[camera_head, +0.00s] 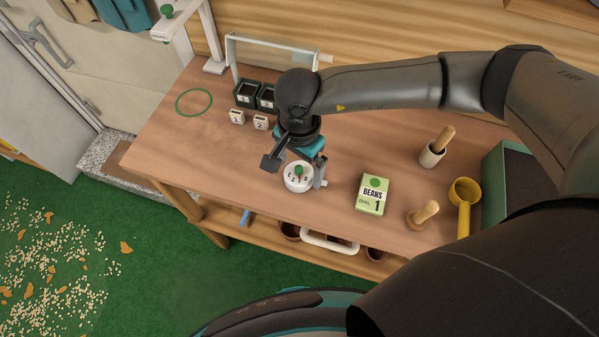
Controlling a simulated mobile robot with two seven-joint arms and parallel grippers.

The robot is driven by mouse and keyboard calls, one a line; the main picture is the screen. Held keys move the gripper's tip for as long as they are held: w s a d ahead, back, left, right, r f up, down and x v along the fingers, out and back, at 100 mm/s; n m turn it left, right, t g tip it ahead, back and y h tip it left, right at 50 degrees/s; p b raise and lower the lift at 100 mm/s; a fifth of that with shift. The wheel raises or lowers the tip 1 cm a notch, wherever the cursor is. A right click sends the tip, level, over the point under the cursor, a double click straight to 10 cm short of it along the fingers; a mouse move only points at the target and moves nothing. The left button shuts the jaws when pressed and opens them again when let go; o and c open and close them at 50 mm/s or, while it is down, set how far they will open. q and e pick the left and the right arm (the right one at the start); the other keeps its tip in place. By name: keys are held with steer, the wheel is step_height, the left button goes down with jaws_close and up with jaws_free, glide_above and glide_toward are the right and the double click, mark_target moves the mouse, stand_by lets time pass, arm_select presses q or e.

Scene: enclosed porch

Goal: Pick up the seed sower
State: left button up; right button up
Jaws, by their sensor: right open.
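The seed sower (299,184) appears to be the small round white piece with markings on its top and a green knob in the middle. It sits on the wooden bench (230,165) near the front edge. My right gripper (297,167) is open just over it, pointing down. One dark finger is at the left of the sower and the other at its right. I cannot tell whether either finger touches it. The wrist hides part of the bench behind it. My left gripper is not in view.
A green "BEANS DIAL 1" packet (372,194) stands right of the sower. Dark pots (246,94) stand behind left.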

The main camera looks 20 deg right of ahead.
steer(key=shift+f, duration=0.3)
steer(key=shift+c, duration=0.4)
steer(key=c, duration=1.1)
steer(key=shift+c, duration=0.2)
steer(key=shift+r, duration=0.15)
